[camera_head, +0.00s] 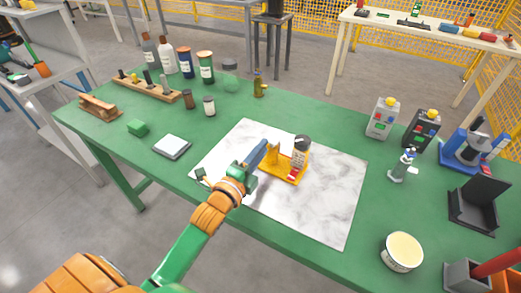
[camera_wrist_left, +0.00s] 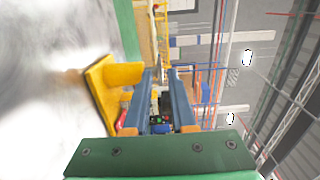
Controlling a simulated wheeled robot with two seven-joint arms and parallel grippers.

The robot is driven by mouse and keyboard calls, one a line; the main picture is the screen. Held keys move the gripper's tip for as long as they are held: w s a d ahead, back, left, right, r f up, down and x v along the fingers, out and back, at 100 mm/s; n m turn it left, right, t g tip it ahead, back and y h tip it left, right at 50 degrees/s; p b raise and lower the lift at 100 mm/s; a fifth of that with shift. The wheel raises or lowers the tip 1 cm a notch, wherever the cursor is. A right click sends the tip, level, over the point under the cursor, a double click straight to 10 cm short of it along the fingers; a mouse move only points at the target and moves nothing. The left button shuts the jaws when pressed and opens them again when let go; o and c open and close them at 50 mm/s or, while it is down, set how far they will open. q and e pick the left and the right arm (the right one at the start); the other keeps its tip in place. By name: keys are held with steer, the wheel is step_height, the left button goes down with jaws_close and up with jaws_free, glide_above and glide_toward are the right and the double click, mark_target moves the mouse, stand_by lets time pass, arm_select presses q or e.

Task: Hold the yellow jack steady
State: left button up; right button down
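The yellow jack (camera_head: 286,174) stands on the white marbled sheet (camera_head: 335,205) on the green table. A small container with a dark top (camera_head: 300,147) and a red and white part stand at its right side. My left gripper (camera_head: 264,150) is at the jack's left side, close to its upright yellow piece. In the left wrist view the jack (camera_wrist_left: 103,92) lies left of the fingers, and its yellow arm reaches up to the left finger. The fingers of my left gripper (camera_wrist_left: 162,88) are apart, with no object visible between them. Whether a finger touches the jack, I cannot tell. My right gripper is out of view.
Bottles (camera_head: 185,62) line the back. A cream-topped tub (camera_head: 402,251), spray bottle (camera_head: 403,165) and black stand (camera_head: 476,205) are at right.

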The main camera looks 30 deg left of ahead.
arm_select(q)
steer(key=w, duration=0.4)
steer(key=shift+w+f, duration=0.1)
steer(key=shift+w, duration=0.05)
jaws_close()
stand_by(2.0)
